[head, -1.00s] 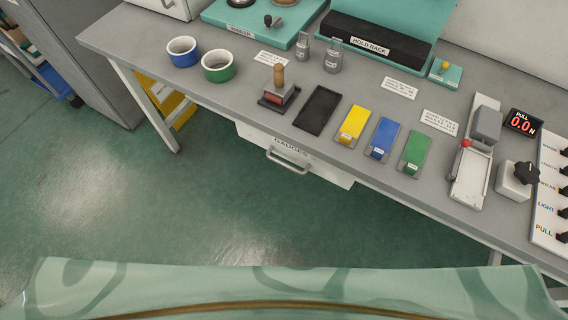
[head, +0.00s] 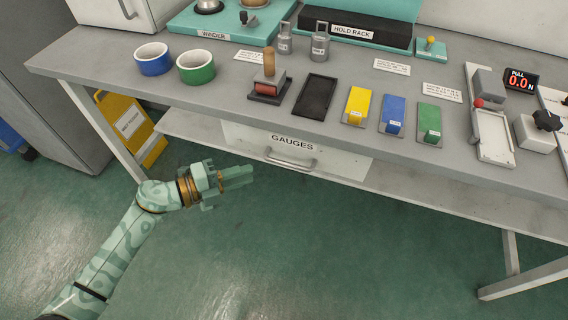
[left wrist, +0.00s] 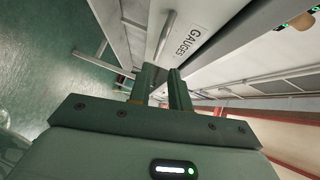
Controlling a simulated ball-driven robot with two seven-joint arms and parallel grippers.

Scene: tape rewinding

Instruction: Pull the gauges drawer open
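The gauges drawer (head: 340,163) is a white-fronted drawer under the bench, labelled GAUGES, and it looks shut. Its grey bar handle (head: 291,163) runs along the front below the label. In the left wrist view the drawer front (left wrist: 205,20) and its handle (left wrist: 164,36) lie just beyond the fingertips. My left gripper (head: 250,174) is left of the handle in the head view, apart from it and empty. Its two fingers (left wrist: 162,78) have a narrow gap between them. My right gripper is not in view.
A yellow sign (head: 130,122) stands by the left bench leg. The green floor before the drawer is clear.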

